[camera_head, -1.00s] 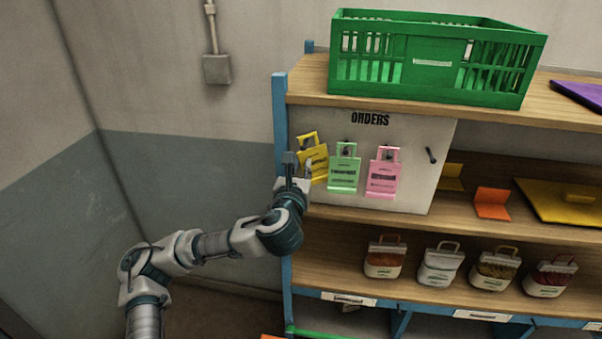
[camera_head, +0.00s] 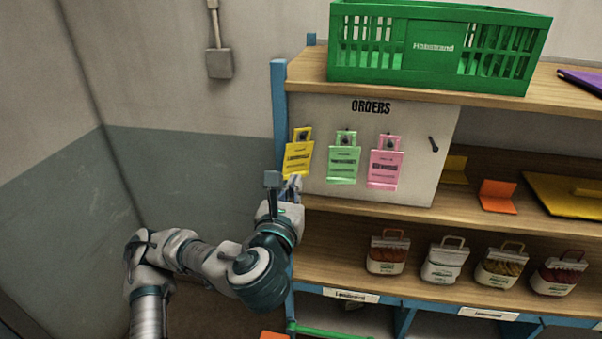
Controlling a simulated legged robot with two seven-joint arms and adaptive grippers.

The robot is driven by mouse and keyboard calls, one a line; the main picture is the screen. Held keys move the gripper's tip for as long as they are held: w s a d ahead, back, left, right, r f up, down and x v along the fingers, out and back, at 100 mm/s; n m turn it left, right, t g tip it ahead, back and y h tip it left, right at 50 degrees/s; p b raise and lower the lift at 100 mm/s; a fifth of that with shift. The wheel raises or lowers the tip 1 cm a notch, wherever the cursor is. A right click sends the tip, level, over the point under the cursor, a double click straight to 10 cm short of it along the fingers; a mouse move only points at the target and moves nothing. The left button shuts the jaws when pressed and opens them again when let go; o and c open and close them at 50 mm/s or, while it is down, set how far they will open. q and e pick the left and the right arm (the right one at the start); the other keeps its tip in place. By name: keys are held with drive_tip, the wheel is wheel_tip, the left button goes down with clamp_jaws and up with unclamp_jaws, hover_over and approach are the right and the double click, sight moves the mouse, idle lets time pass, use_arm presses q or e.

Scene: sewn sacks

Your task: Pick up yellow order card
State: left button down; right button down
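The yellow order card (camera_head: 298,160) hangs at the left end of the white ORDERS board (camera_head: 418,150), tilted slightly. A green card (camera_head: 344,160) and a pink card (camera_head: 386,168) hang to its right. My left gripper (camera_head: 282,184) is just below and left of the yellow card, at the shelf's blue left post. Its two fingers stand apart with nothing seen between them. Whether a finger touches the card's lower edge I cannot tell. My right gripper is not in view.
A green crate (camera_head: 440,50) stands on the top shelf. Several small handled sacks (camera_head: 388,254) line the lower shelf. An orange holder (camera_head: 498,196) and a yellow lidded piece (camera_head: 570,194) lie right of the board.

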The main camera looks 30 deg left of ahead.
use_arm(q)
drive_tip(key=b+v, duration=0.1)
drive_tip(key=v, duration=0.1)
drive_tip(key=b+v, duration=0.1)
drive_tip(key=v, duration=0.1)
drive_tip(key=shift+s+a+f+b, duration=0.1)
drive_tip(key=shift+s+a+b, duration=0.05)
drive_tip(key=shift+s+b, duration=0.25)
drive_tip(key=shift+s+a, duration=0.1)
drive_tip(key=c, duration=1.5)
unclamp_jaws()
drive_tip(key=shift+a, duration=0.15)
drive_tip(key=shift+c, duration=0.2)
drive_tip(key=o, duration=1.2)
drive_tip(key=shift+a, duration=0.2)
drive_tip(key=shift+c, duration=0.2)
drive_tip(key=shift+d, duration=0.15)
drive_tip(key=shift+d, duration=0.1)
wheel_tip(320, 180, up, 10)
